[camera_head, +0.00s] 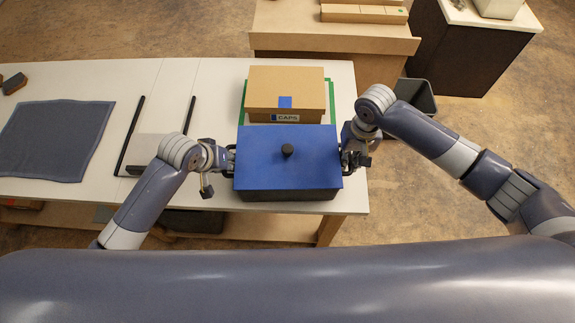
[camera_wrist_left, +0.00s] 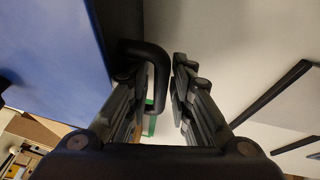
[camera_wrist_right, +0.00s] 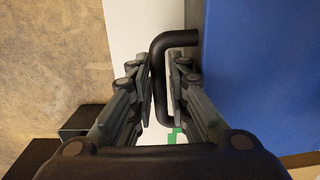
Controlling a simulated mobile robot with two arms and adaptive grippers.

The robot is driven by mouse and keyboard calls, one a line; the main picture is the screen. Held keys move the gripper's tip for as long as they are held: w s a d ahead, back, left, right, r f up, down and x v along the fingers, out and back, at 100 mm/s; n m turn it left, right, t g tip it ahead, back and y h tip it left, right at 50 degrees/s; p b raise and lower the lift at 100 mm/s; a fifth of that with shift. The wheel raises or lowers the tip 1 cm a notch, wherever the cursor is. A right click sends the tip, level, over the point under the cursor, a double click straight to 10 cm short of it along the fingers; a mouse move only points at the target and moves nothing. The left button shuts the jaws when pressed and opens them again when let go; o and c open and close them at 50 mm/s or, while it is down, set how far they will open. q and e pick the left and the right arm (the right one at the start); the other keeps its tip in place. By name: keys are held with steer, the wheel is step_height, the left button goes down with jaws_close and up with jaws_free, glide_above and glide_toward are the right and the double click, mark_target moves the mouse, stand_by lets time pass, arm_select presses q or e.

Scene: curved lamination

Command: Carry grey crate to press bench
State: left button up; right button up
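The grey crate (camera_head: 287,194) has dark grey sides and a blue lid (camera_head: 262,150) with a black knob (camera_head: 287,150). It is level at the front edge of the white table; I cannot tell whether it touches the top. My left gripper (camera_head: 231,160) is at its left handle. My right gripper (camera_head: 345,160) is at the right handle. In the right wrist view the fingers (camera_wrist_right: 161,75) are close against both sides of that handle (camera_wrist_right: 178,39).
A cardboard box (camera_head: 287,86) labelled CAPS stands behind the crate on a green-edged area. A dark mat (camera_head: 55,140) and a black-railed frame (camera_head: 133,137) lie left on the white table (camera_head: 215,85). A wooden bench (camera_head: 330,40) stands behind; a dark bin (camera_head: 416,95) is right of it.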

arm_select(q)
jaws_close()
arm_select(e)
jaws_close()
arm_select(q)
steer(key=shift+w+r, duration=0.1)
steer(key=shift+r, duration=0.15)
arm_select(e)
steer(key=shift+w+r, duration=0.1)
steer(key=shift+r, duration=0.15)
